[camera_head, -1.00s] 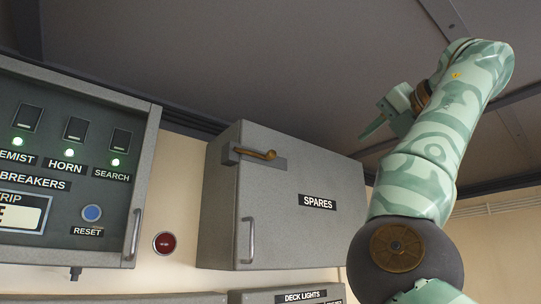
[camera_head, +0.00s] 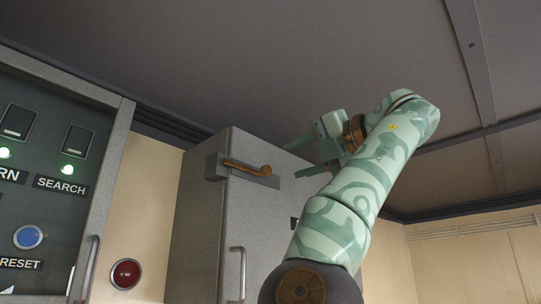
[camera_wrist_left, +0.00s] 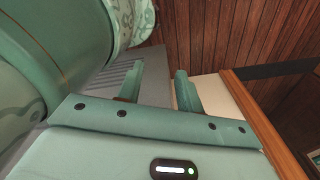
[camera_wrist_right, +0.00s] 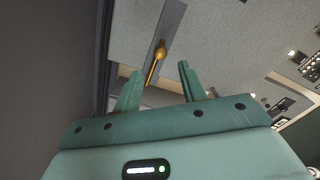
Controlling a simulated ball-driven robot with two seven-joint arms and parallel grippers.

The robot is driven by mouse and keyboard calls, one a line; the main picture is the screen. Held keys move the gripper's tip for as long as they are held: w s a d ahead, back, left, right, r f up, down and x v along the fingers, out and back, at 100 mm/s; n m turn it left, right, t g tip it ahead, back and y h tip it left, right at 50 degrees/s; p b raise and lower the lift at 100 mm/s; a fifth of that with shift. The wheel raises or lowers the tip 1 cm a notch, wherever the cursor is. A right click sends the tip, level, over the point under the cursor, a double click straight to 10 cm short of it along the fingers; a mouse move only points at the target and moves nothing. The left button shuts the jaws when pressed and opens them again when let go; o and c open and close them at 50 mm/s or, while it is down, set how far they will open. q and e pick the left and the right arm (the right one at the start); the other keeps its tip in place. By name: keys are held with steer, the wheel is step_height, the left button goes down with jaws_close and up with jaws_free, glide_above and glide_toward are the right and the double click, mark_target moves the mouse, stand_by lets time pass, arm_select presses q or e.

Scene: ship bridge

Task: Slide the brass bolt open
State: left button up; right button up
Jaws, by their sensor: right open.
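The brass bolt (camera_head: 247,169) lies across a dark plate (camera_head: 213,168) near the top of the grey spares cabinet (camera_head: 202,222). Its round knob is at the right end in the head view. My right gripper (camera_head: 298,158) is open and empty, just right of the knob and apart from it, fingers pointing left. In the right wrist view the bolt (camera_wrist_right: 155,62) is beyond the open fingertips (camera_wrist_right: 160,74), knob toward the top. My arm hides most of the cabinet's right side. My left gripper (camera_wrist_left: 160,78) shows only in the left wrist view, open and empty.
A breaker panel (camera_head: 106,180) with lit switches stands left of the cabinet. A red button (camera_head: 125,274) is on the wall between them. The cabinet's vertical handle (camera_head: 238,272) is below the bolt. The ceiling (camera_head: 300,50) is close above.

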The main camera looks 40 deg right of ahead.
mark_target(262, 172)
arm_select(q)
steer(key=r+p, duration=0.1)
steer(key=w+r+p, duration=0.1)
steer(key=r, duration=0.1)
steer(key=r+p, duration=0.1)
steer(key=shift+w+r+p, duration=0.25)
steer(key=shift+r+p, duration=0.05)
steer(key=shift+r, duration=0.05)
arm_select(e)
steer(key=w, duration=0.8)
steer(key=shift+w+a, duration=0.25)
steer(key=shift+a, duration=0.1)
steer(key=shift+f, duration=0.1)
